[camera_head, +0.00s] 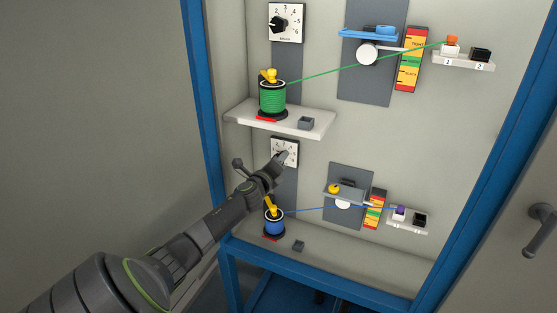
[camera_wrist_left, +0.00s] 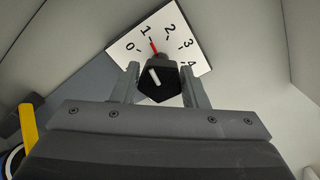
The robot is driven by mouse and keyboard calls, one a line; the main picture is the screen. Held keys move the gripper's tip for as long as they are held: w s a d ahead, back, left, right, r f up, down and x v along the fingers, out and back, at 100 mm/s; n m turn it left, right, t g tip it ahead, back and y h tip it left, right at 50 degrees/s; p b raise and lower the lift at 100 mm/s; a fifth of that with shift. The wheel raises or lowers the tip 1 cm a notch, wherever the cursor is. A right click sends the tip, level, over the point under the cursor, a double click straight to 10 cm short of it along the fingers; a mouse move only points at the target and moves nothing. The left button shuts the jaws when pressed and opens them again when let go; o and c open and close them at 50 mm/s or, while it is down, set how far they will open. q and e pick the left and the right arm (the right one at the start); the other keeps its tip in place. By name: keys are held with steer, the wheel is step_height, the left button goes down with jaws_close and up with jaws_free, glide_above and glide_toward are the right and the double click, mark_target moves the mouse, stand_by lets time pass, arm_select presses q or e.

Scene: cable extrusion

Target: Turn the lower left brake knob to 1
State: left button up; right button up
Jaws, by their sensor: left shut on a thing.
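The lower left brake knob is a dark knob (camera_wrist_left: 160,78) on a white numbered dial plate (camera_wrist_left: 186,42) in the left wrist view. The numbers 0 to 4 show around it. A red pointer at the knob points close to the 1, and a white line marks the knob's front. My left gripper (camera_wrist_left: 160,88) is shut on the knob, one finger on each side. In the head view the left gripper (camera_head: 280,160) reaches the lower dial plate (camera_head: 291,147) and hides its knob. My right gripper is in neither view.
A shelf (camera_head: 310,124) with a green spool (camera_head: 272,99) is above my left gripper. A blue spool (camera_head: 274,224) with a yellow top stands just below the arm. The upper dial (camera_head: 286,22) is farther up. A blue frame post (camera_head: 203,110) stands left.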

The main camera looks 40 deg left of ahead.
arm_select(q)
steer(key=shift+w+r, duration=0.1)
steer(key=shift+r, duration=0.3)
steer(key=o, duration=0.7)
steer(key=shift+a, duration=0.1)
steer(key=shift+o, duration=1)
steer(key=shift+f, duration=0.3)
steer(key=shift+f, duration=0.1)
